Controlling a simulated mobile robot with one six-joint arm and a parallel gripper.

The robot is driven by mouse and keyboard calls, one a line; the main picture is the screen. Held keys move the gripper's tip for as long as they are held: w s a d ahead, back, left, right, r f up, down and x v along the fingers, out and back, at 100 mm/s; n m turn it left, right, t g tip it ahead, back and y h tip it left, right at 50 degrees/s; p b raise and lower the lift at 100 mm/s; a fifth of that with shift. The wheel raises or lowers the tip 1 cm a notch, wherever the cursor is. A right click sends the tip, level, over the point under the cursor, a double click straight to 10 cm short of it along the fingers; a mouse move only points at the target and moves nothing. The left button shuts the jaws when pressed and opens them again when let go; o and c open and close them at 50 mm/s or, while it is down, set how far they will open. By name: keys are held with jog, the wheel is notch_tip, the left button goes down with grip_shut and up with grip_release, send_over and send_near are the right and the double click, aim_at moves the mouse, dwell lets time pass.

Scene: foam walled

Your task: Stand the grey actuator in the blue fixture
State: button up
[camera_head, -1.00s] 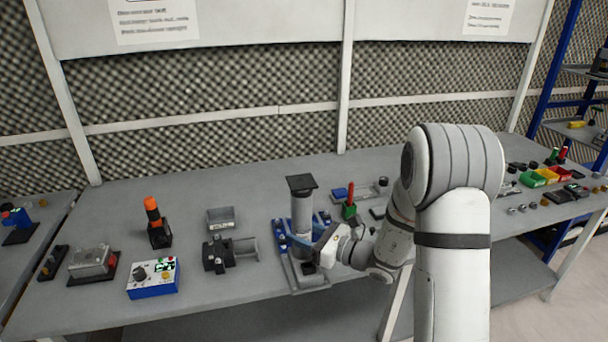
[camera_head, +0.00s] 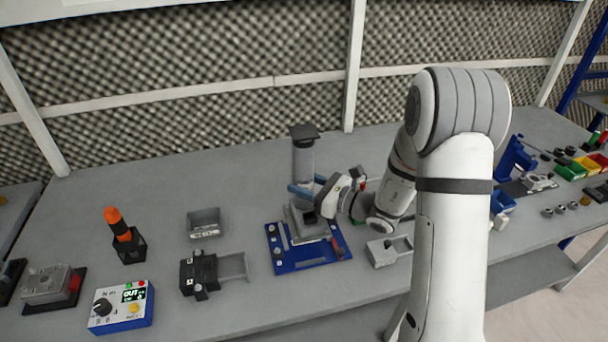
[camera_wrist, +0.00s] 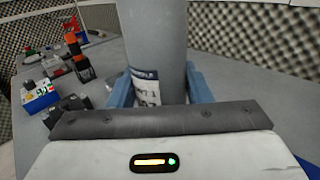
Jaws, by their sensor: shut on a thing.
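The grey actuator (camera_head: 303,160) is an upright grey cylinder with a black square cap on top. In the wrist view its body (camera_wrist: 160,60) fills the top middle and carries a white and dark label. My gripper (camera_head: 312,188) has blue fingers shut around the lower part of the cylinder. The blue fixture (camera_head: 283,266) is a flat blue plate on the bench with a grey block (camera_head: 312,228) at its middle. The actuator appears above or just behind that block. My gripper hides its lower end, so I cannot tell whether they touch.
Left of the fixture are a black and grey clamp (camera_head: 200,275), a grey tray (camera_head: 204,222), an orange-topped part (camera_head: 121,232) and a control box (camera_head: 121,306). A grey bracket (camera_head: 386,252) sits close to the right. A blue stand (camera_head: 515,156) is farther right.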

aim_at(305, 206)
dwell(0.4)
jog(key=shift+f+b, duration=2.65)
jog(key=shift+f, duration=0.2)
jog(key=shift+s+b, duration=0.1)
jog(key=shift+b, duration=0.3)
jog(key=shift+f+b, duration=0.9)
jog(key=shift+f, duration=0.05)
jog(key=o, duration=1.5)
jog(key=shift+d, duration=0.1)
jog(key=v, duration=0.7)
jog(key=shift+s+d+b, duration=0.2)
jog(key=shift+d+b, duration=0.15)
